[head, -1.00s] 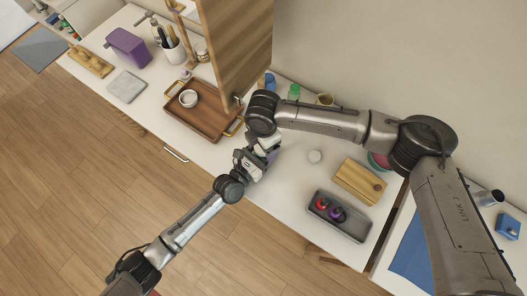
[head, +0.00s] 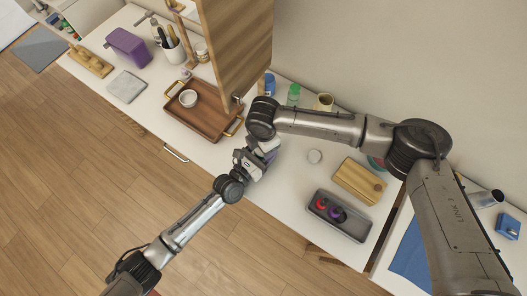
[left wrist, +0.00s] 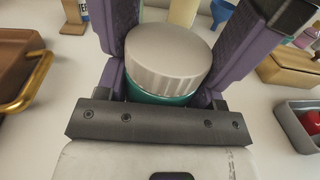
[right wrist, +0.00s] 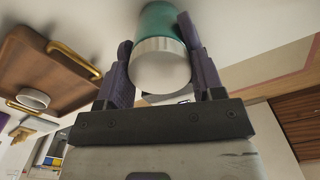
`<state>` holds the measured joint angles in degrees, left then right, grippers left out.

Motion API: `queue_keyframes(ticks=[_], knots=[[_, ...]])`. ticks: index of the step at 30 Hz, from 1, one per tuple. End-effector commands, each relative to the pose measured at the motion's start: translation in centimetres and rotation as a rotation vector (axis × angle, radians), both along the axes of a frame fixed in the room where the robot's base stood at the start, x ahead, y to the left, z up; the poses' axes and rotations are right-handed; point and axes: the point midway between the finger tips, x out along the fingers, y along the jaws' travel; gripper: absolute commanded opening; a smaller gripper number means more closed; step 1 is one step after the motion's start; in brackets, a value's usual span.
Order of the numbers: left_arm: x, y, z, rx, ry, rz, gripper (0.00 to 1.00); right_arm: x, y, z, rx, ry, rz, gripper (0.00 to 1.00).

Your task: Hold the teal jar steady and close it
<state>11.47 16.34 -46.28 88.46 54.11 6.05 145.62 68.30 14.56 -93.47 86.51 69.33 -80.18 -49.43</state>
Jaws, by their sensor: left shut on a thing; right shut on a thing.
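The teal jar (left wrist: 160,98) stands upright between the purple-padded fingers of my left gripper (left wrist: 172,70), which is shut on it. Its silver ribbed lid (left wrist: 168,55) sits on top and looks level, with no clear gap. In the right wrist view the lid (right wrist: 160,66) is between the fingers of my right gripper (right wrist: 160,60), which is shut on it, and the teal body (right wrist: 158,20) is beyond. In the head view my left gripper (head: 254,163) and right gripper (head: 268,150) meet over the counter and hide the jar.
A wooden tray (head: 187,123) with a white cup lies to the left. A wooden cabinet panel (head: 240,45) rises behind.

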Motion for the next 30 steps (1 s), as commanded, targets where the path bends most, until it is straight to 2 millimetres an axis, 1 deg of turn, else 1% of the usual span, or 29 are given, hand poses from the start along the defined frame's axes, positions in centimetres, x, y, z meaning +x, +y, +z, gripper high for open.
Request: queue_keyframes(ticks=[1, 5, 6, 8, 12, 15, 24, 25, 30], knots=[[-0.07, -0.06, -0.02, 0.000, 0.000, -0.002, 0.00, 0.05, 0.02, 0.03, 0.001, -0.002, 0.000, 0.46], [-0.08, -0.08, -0.02, 0.000, 0.000, -0.002, 0.00, 0.06, 0.02, 0.04, 0.001, -0.002, 0.000, 0.33], [-0.08, -0.08, -0.02, 0.000, 0.000, -0.002, 0.00, 0.06, 0.02, 0.04, 0.001, -0.002, -0.002, 0.33], [-0.08, -0.09, -0.02, 0.000, 0.000, -0.002, 0.00, 0.02, 0.04, 0.00, 0.002, -0.001, -0.031, 0.33], [-0.10, -0.10, -0.02, 0.000, 0.000, -0.002, 0.00, 0.02, 0.05, -0.01, 0.003, -0.001, -0.190, 0.33], [-0.11, -0.12, -0.02, 0.001, 0.001, -0.003, 0.00, 0.07, 0.01, 0.01, 0.001, -0.002, -0.265, 0.32], [-0.13, -0.14, -0.02, 0.001, 0.001, -0.003, 0.00, 0.13, -0.01, 0.06, 0.001, -0.004, -0.282, 0.32], [-0.14, -0.15, -0.02, 0.000, 0.000, -0.003, 0.00, 0.13, -0.02, 0.06, 0.001, -0.004, -0.282, 0.64], [-0.10, -0.11, -0.02, 0.000, 0.000, -0.002, 0.00, 0.09, -0.01, 0.04, 0.002, -0.002, -0.281, 0.80]])
